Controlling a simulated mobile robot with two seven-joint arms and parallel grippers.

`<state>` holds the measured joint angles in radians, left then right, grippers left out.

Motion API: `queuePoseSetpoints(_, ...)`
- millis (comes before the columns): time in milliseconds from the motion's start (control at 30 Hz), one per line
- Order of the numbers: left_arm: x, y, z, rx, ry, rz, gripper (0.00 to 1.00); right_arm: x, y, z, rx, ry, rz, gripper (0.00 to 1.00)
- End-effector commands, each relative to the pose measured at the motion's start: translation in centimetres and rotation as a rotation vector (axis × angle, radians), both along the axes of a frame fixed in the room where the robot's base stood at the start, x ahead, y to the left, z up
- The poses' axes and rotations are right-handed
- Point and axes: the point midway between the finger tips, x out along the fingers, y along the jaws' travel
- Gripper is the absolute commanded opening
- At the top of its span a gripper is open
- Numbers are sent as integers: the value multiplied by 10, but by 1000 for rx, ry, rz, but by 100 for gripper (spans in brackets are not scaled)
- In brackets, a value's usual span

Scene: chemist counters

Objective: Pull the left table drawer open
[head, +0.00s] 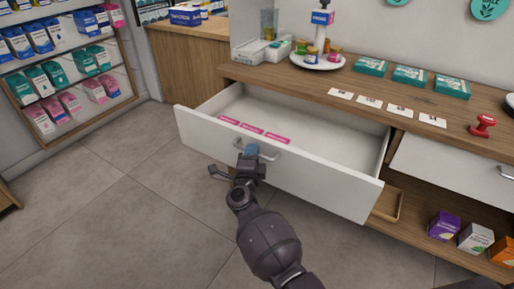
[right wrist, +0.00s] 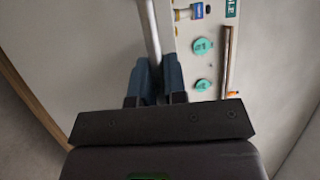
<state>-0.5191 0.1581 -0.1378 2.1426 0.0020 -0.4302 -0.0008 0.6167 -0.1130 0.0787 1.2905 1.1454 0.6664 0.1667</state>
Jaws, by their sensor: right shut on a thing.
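The left table drawer (head: 330,187) stands pulled well out from the wooden counter in the head view, its white front facing me. Several pink packets (head: 252,130) lie inside it behind the front. My right gripper (head: 251,151) is shut on the drawer's metal bar handle (head: 268,156), near the handle's left part. In the right wrist view the blue fingers (right wrist: 155,80) sit on either side of the handle bar (right wrist: 150,35). My left gripper is not in view.
The counter top (head: 300,80) holds green boxes (head: 410,76), white cards, a round stand with jars (head: 318,58) and a red stamp (head: 482,125). A second drawer (head: 450,170) at right is shut. Small boxes (head: 443,226) stand on the shelf below. The tiled floor (head: 110,200) at left is clear.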

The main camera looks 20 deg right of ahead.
Motion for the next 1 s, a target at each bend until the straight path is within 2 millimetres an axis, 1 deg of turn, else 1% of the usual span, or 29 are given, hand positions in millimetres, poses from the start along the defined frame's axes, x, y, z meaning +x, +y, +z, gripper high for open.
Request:
queuePoseSetpoints(100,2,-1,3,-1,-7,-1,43,-5,7,1,0,0,0,0)
queuePoseSetpoints(300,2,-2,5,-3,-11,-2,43,-11,14,0,0,0,0,0)
queuePoseSetpoints(733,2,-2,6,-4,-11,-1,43,-12,15,-1,-1,0,0,0)
queuePoseSetpoints(767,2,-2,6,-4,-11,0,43,-12,15,-1,-1,0,0,16)
queuePoseSetpoints(800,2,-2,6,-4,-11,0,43,-12,15,-1,-1,0,0,22)
queuePoseSetpoints(1000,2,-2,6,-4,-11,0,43,-12,15,0,-1,0,0,22)
